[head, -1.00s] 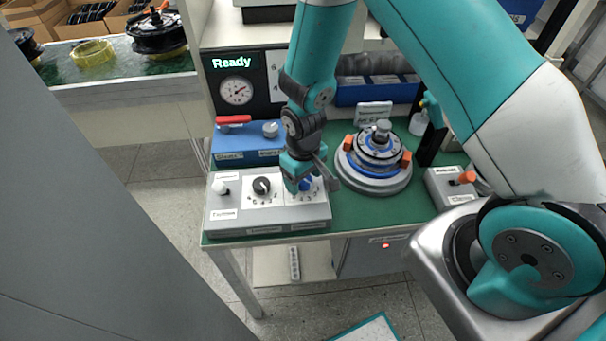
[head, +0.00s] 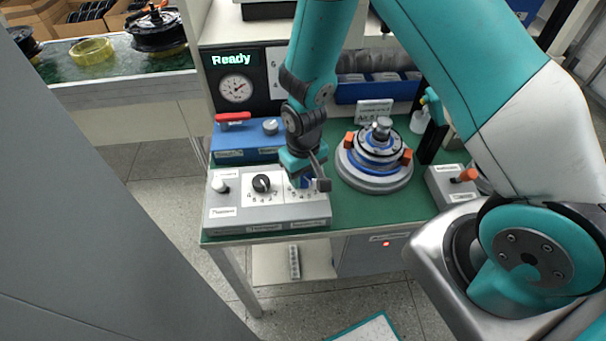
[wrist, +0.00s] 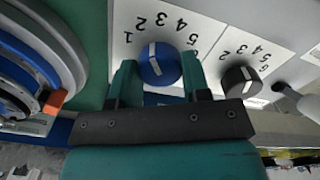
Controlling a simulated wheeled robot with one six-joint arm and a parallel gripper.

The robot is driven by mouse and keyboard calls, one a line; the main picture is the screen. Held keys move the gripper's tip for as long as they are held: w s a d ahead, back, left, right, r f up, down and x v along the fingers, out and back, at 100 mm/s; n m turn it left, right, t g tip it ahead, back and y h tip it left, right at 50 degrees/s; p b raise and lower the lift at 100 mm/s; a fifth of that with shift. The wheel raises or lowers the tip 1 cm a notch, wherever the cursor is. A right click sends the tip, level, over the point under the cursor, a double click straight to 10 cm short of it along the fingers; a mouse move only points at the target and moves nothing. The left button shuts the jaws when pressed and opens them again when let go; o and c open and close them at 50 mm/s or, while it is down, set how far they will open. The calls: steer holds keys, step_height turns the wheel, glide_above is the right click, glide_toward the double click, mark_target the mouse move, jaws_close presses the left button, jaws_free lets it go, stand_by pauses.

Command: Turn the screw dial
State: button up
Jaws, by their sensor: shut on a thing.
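The white line on the dial runs nearly up the wrist view, leaning slightly left, toward the space between 2 and 3. In the head view my gripper (head: 304,174) is over the right part of the grey control box (head: 235,212) and hides most of the blue dial. A black dial (wrist: 241,82) with its own numbered plate stands beside it; it also shows in the head view (head: 261,183).
A white-tipped lever (head: 219,186) is at the box's left end. Behind is a blue box (head: 240,145) with a red handle. The round motor fixture (head: 375,178) stands close right of my gripper. The screen (head: 231,60) reads "Ready".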

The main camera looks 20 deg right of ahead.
steer(key=shift+m+b, duration=0.4)
steer(key=shift+m, duration=1.4)
steer(key=o, duration=0.9)
steer(key=shift+r, duration=0.1)
step_height(320, 180, up, 17)
steer(key=shift+r+b, duration=0.2)
steer(key=shift+b, duration=1.05)
